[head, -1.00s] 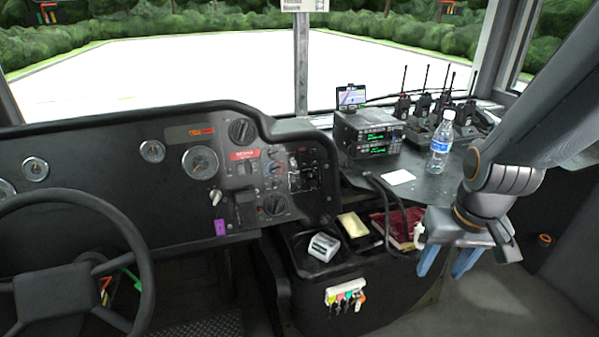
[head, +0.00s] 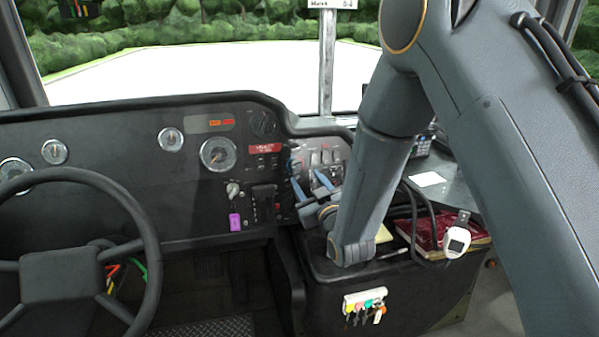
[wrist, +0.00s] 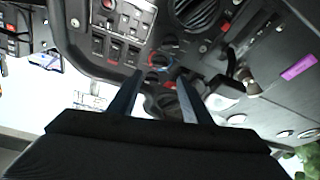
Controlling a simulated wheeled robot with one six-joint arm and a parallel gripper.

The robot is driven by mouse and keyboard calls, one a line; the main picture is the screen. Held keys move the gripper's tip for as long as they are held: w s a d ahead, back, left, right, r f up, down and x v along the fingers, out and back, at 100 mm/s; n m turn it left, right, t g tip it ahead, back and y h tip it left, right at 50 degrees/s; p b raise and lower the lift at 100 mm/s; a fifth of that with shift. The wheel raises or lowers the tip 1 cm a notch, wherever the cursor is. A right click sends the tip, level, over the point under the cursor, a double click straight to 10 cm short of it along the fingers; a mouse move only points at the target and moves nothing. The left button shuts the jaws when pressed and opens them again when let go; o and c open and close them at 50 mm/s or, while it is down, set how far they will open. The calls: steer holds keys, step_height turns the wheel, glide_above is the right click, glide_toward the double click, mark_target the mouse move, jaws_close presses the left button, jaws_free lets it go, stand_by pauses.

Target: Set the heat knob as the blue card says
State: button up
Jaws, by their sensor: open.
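The heat knob (wrist: 160,62), a small dark dial with a red and blue arc, is on the dash panel in the wrist view, just beyond my fingertips and roughly between them. In the head view the knob (head: 295,165) is small and lies close to the tip of the left finger. My gripper (head: 305,176) is open and empty, its two blue fingers pointing at the panel; it also shows in the wrist view (wrist: 159,78). The fingers look apart from the knob. I cannot read the knob's setting. I see no blue card in these frames.
A white card (head: 427,179) lies on the side shelf. The steering wheel (head: 70,270) is at far left.

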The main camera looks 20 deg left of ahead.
mark_target(297, 165)
steer(key=x, duration=0.7)
steer(key=shift+w+a, duration=0.15)
steer(key=shift+w, duration=0.1)
steer(key=shift+c, duration=0.3)
steer(key=c, duration=1)
